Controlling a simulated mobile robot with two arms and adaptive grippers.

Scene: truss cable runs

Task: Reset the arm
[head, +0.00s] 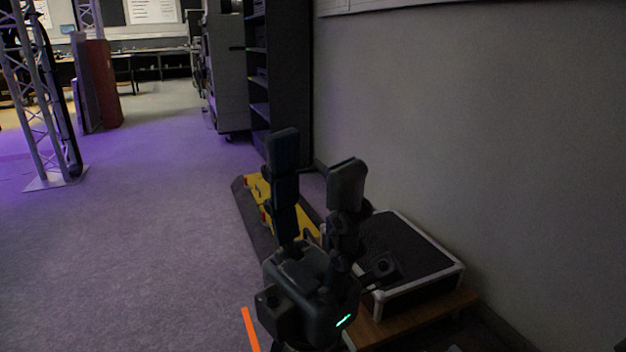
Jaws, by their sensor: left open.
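My left gripper (316,160) stands upright in the lower middle of the head view. Its two dark fingers point up and are spread apart, with nothing between them. A small green light shows on its body. It hides part of the yellow item and the case behind it. My right gripper is not in view.
A black case with pale edges (441,260) sits on a wooden board (468,298) by the grey wall (480,120). A dark shelf (283,75) stands further back. A truss (38,110) stands at left; the carpet (150,230) between is clear.

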